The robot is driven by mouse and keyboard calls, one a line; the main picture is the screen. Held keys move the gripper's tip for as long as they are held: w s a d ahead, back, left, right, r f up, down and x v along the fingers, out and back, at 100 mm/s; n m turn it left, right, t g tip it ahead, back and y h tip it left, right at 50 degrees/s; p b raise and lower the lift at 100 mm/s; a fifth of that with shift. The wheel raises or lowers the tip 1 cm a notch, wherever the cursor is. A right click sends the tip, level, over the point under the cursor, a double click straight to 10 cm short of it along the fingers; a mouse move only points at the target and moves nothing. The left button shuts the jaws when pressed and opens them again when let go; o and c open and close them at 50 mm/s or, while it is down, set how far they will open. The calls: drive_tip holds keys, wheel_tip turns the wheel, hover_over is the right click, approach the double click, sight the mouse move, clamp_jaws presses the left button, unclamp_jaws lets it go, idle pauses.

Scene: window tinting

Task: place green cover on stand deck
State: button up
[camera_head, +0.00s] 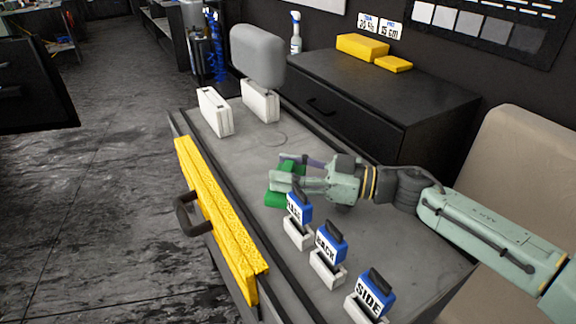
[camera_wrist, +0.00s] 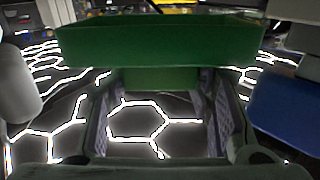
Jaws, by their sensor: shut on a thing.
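The green cover (camera_head: 275,198) is at the fingers of my gripper (camera_head: 287,172), over the middle of a long grey deck (camera_head: 235,150). In the wrist view the green cover (camera_wrist: 160,45) spans the top, and its lower part (camera_wrist: 160,78) sits between the fingers of my gripper (camera_wrist: 165,100). My gripper is shut on it. The fingers hide part of the cover in the head view. I cannot tell whether the cover touches the deck.
Several blue labelled blocks (camera_head: 331,243) stand in white holders (camera_head: 327,268) close to the cover. A grey pad (camera_head: 257,55) and white blocks (camera_head: 215,111) stand at the far end. A yellow panel with a handle (camera_head: 218,220) lines the left edge. A black cabinet (camera_head: 380,95) stands behind.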

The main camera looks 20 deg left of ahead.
drive_tip(key=shift+f, duration=0.15)
drive_tip(key=shift+s+f+b, duration=0.15)
drive_tip(key=shift+f+b, duration=0.3)
drive_tip(key=shift+f, duration=0.1)
drive_tip(key=o, duration=1)
drive_tip(key=shift+r, duration=0.1)
drive_tip(key=d+b, duration=0.1)
drive_tip(key=d, duration=0.3)
drive_tip(key=w+d+b, duration=0.1)
drive_tip(key=d, duration=0.3)
drive_tip(key=d+r+b, duration=0.1)
drive_tip(key=d, duration=0.3)
drive_tip(key=shift+w, duration=0.4)
drive_tip(key=shift+r, duration=0.1)
drive_tip(key=shift+a, duration=0.1)
